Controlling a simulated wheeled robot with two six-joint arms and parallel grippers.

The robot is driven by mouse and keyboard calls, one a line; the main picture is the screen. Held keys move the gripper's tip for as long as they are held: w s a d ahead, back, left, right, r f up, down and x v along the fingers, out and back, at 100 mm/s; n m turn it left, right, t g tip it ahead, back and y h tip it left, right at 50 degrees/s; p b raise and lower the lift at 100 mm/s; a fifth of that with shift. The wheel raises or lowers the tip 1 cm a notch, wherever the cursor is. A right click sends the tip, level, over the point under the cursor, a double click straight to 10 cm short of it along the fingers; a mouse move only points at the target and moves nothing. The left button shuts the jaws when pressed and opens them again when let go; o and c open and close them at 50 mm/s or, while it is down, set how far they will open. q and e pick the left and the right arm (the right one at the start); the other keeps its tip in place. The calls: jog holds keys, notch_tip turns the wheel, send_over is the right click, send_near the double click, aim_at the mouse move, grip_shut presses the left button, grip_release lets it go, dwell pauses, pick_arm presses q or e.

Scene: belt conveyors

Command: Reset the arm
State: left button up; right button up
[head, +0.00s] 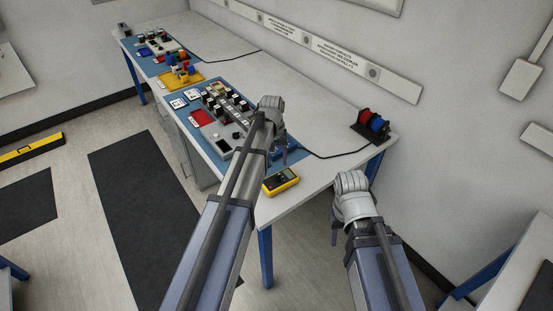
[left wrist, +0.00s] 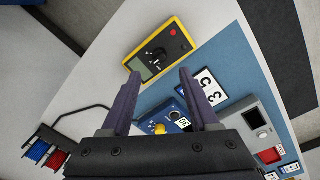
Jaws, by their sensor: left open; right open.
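My left arm reaches over the near end of the long white workbench (head: 310,180). Its gripper (head: 280,156) is mostly hidden behind the wrist in the head view. In the left wrist view the two dark fingers of the left gripper (left wrist: 160,82) stand apart with nothing held between them. They point over the bench, near a yellow multimeter (left wrist: 160,50). My right gripper (head: 335,238) hangs beyond the bench's near right end, over the floor. Its fingers are small and partly hidden in the head view, and nothing shows in them.
The yellow multimeter (head: 281,182) lies at the bench's near edge. A rack of red and blue spools (head: 372,125) stands at the right end. A blue mat (head: 190,113) carries a control panel (head: 228,105) and a red piece (head: 201,117). A yellow tray (head: 190,80) sits farther back.

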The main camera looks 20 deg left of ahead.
dwell(0.3)
pick_arm(q)
jog(key=s+d+m, duration=0.2)
jog(key=s+d, duration=0.2)
jog(key=s, duration=0.4)
jog(key=s+d+m+y, duration=0.1)
jog(key=s+d+m, duration=0.1)
jog(key=s+d, duration=0.3)
jog(key=s+d+m, duration=0.2)
jog(key=s+d, duration=0.2)
jog(key=s, duration=0.7)
jog(key=shift+s+d+m+y, duration=0.2)
jog(key=shift+d+m+y, duration=0.2)
